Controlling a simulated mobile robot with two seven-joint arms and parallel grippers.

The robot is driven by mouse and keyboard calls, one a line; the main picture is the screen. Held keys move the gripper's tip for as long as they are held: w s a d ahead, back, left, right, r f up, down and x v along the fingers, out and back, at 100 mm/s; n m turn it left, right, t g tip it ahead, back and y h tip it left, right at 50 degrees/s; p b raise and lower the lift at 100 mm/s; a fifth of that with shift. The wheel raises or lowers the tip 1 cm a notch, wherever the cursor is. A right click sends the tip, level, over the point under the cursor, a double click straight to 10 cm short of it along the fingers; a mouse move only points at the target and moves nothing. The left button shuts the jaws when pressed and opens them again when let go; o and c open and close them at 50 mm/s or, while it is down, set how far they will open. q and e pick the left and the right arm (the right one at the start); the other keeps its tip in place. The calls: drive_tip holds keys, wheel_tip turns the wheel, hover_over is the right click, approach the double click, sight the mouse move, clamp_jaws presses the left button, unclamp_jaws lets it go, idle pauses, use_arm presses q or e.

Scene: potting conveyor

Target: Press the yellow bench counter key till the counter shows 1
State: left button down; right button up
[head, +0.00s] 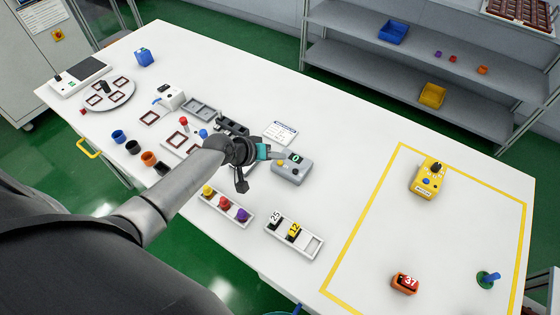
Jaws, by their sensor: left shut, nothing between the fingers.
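The bench counter is a small grey box (292,173) on the white table, near the middle of the head view. Its dark display (295,158) shows a green 0. My left gripper (268,153), with teal fingertips, is shut and empty at the counter's left side, close to the display. A small yellowish patch that may be the key shows beside the fingertips; I cannot tell whether they touch it.
A yellow box (429,178) with a black knob stands inside a yellow taped outline at right. A tray with coloured knobs (226,208) and a tray with number tags (294,237) lie in front of the counter.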

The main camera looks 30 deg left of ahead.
use_arm(q)
drive_tip(key=shift+f, duration=0.15)
idle(0.8)
drive_tip(key=shift+f+b, duration=0.35)
drive_tip(key=shift+f+b, duration=0.35)
drive_tip(key=shift+f, duration=0.05)
idle(0.5)
drive_tip(key=shift+r, duration=0.1)
drive_tip(key=shift+r+p, duration=0.8)
drive_tip(key=shift+p, duration=0.1)
wheel_tip(320, 180, up, 5)
drive_tip(key=p, duration=0.5)
